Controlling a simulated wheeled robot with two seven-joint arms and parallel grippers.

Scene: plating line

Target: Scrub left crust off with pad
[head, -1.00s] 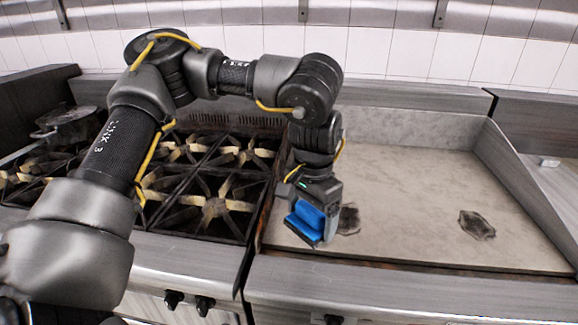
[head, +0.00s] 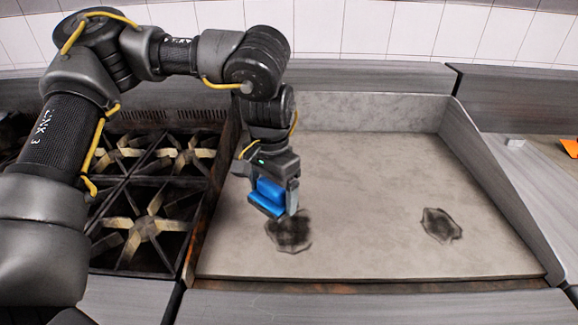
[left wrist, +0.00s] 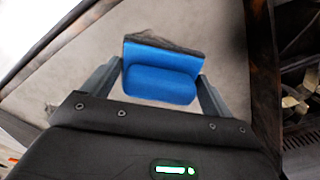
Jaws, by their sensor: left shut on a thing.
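The blue pad (head: 265,198) is held between the fingers of my left gripper (head: 274,190). The left wrist view shows the pad (left wrist: 160,84) with a blue grip and a dark edge, between the two fingers of the gripper (left wrist: 158,92). The left crust (head: 291,236) is a dark patch on the griddle (head: 350,165), near its front left. The pad is at the far left edge of this crust and covers part of it in the head view. I cannot tell whether it touches the griddle. My right gripper is not in view.
A second dark crust (head: 441,225) lies at the griddle's right. The stove burners (head: 147,225) with raised grates adjoin on the left. Raised walls close the griddle's back and right side (head: 500,180). A small light block (head: 515,142) and an orange thing (head: 570,147) are beyond.

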